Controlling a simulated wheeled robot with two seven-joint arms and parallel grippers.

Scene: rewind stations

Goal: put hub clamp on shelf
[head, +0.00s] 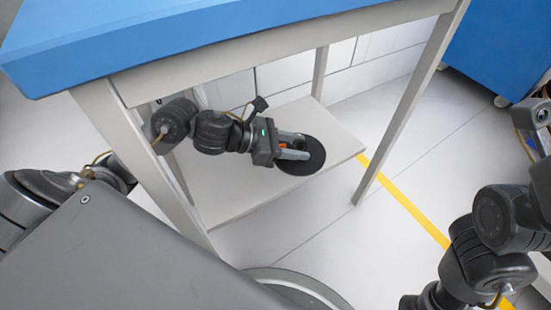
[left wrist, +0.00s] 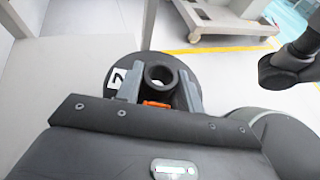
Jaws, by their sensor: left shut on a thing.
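The hub clamp (head: 314,158) is a black disc with a raised round hub, seen at the shelf in the head view. In the left wrist view the hub clamp (left wrist: 160,74) shows its open black collar and a white label. My left gripper (head: 294,147) is shut on the hub, with one grey finger on each side in the left wrist view (left wrist: 157,90). The shelf (head: 235,190) is a pale board low under the blue-topped table. The disc appears over its right part; whether it touches the board I cannot tell. My right gripper's fingers are not in view.
The blue tabletop (head: 180,35) overhangs my left arm, and pale table legs (head: 415,95) stand around the shelf. The shelf's left and front parts look bare. A yellow floor line (head: 410,205) runs past on the right. A blue cabinet (head: 500,45) stands behind.

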